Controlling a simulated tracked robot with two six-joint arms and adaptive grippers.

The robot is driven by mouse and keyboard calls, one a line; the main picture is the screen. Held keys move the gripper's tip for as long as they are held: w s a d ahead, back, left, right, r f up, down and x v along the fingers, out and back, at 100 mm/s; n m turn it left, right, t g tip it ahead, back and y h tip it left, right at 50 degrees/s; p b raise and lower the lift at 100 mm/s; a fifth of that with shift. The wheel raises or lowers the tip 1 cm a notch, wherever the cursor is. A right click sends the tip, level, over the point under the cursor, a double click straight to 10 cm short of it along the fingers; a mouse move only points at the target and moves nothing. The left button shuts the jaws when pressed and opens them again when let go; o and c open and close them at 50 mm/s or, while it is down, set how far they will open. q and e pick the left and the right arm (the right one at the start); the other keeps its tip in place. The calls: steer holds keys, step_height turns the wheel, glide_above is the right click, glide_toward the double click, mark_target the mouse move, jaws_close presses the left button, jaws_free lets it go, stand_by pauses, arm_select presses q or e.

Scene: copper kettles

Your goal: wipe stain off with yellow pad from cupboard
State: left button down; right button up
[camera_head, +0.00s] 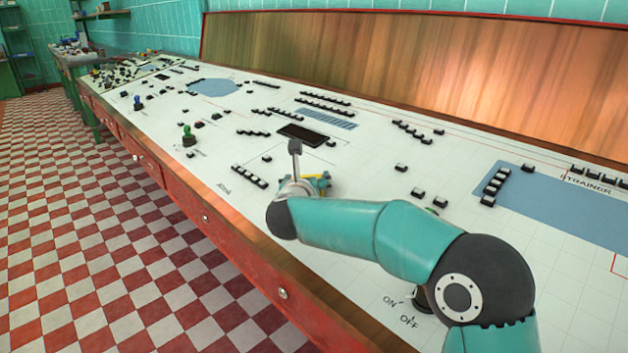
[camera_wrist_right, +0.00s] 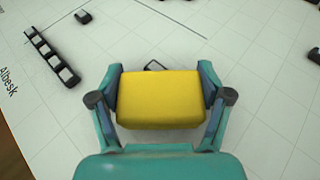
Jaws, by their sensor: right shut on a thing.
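My right gripper (camera_head: 321,183) is low over the white control panel, mostly hidden behind my own wrist in the head view. In the right wrist view the right gripper (camera_wrist_right: 160,95) is shut on the yellow pad (camera_wrist_right: 160,99), with one finger on each side of it. A little yellow of the pad shows in the head view. Whether the pad touches the panel I cannot tell. No stain stands out in either view; the panel under the pad is hidden. The cupboard is not recognisable. My left gripper is not in view.
The white panel (camera_head: 240,205) carries rows of black buttons (camera_head: 250,175), a dark display (camera_head: 303,135) and blue areas. Green (camera_head: 187,132) and blue (camera_head: 138,102) levers stand farther left. Red drawers with knobs (camera_head: 283,293) line the front. A wooden backboard (camera_head: 400,60) rises behind.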

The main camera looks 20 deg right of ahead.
steer(key=shift+w+a+p, duration=0.3)
steer(key=shift+w+p, duration=0.15)
steer(key=shift+w, duration=0.35)
steer(key=shift+w+a+p, duration=0.25)
steer(key=shift+w+p, duration=0.2)
steer(key=shift+w, duration=0.3)
steer(key=shift+w+a+f, duration=0.1)
steer(key=shift+w+a, duration=0.1)
steer(key=shift+w, duration=0.3)
steer(key=w+p, duration=0.1)
steer(key=w+a+p, duration=0.1)
steer(key=p, duration=0.1)
steer(key=shift+w, duration=0.4)
steer(key=shift+w+a+p, duration=0.2)
steer(key=shift+w+p, duration=0.2)
steer(key=shift+w, duration=0.05)
steer(key=shift+s+a+r+p, duration=0.1)
steer(key=shift+a+r+p, duration=0.1)
steer(key=shift+r+p, duration=0.65)
steer(key=shift+s+a+r+p, duration=0.15)
steer(key=shift+r+p, duration=0.35)
steer(key=shift+r, duration=0.7)
steer(key=shift+w+a+r+p, duration=0.1)
steer(key=shift+a+r+p, duration=0.1)
steer(key=shift+r+p, duration=0.65)
steer(key=shift+r, duration=0.2)
